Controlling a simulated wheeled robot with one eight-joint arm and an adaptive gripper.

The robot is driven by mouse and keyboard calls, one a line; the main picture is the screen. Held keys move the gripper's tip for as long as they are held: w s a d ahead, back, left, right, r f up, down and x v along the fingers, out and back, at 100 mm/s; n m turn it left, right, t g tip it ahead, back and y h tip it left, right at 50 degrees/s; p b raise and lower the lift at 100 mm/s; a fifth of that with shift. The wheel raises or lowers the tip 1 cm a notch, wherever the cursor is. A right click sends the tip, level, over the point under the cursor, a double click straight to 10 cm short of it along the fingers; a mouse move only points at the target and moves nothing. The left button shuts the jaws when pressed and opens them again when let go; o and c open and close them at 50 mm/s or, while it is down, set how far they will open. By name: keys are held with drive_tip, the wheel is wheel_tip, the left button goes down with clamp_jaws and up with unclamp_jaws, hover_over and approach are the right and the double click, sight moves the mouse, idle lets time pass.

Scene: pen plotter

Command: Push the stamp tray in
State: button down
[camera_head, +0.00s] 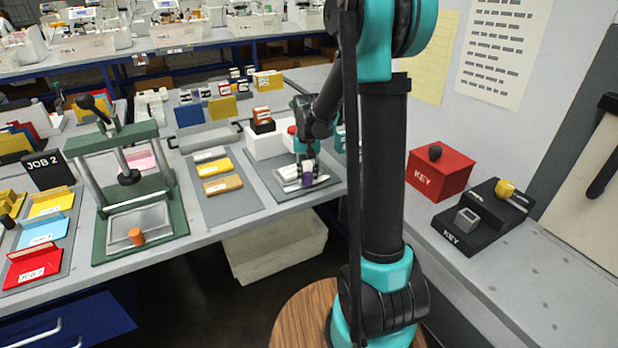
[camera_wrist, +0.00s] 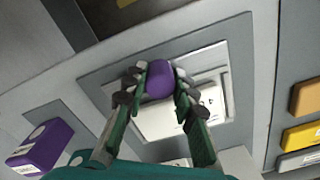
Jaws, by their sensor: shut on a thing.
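My gripper (camera_head: 306,168) is at the grey station on the middle bench. In the wrist view my gripper (camera_wrist: 160,84) has its fingers closed on the sides of a purple knob (camera_wrist: 160,79). The knob (camera_head: 307,180) also shows in the head view. A pale flat tray (camera_wrist: 162,122) lies directly below the knob; it also shows in the head view (camera_head: 291,187). My fingers partly hide the tray, and I cannot tell how far in it sits. A green press (camera_head: 111,256) stands at the left with an orange knob (camera_head: 136,237) at its front.
A white box (camera_head: 264,145) stands just behind the station. Yellow and tan blocks (camera_head: 223,184) lie on a grey mat to its left. A purple labelled block (camera_wrist: 40,148) shows in the wrist view. A red key box (camera_head: 439,172) and black key holder (camera_head: 474,230) stand at the right.

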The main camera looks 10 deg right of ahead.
sight(295, 165)
drive_tip(key=w+a, duration=0.1)
drive_tip(key=w, duration=0.2)
drive_tip(key=w+a, duration=0.1)
drive_tip(key=w, duration=0.2)
drive_tip(key=w+a, duration=0.1)
drive_tip(key=w, duration=0.2)
drive_tip(key=c, duration=1.2)
unclamp_jaws()
drive_tip(key=shift+w, duration=0.1)
drive_tip(key=shift+r, duration=0.1)
wheel_tip(295, 165, up, 12)
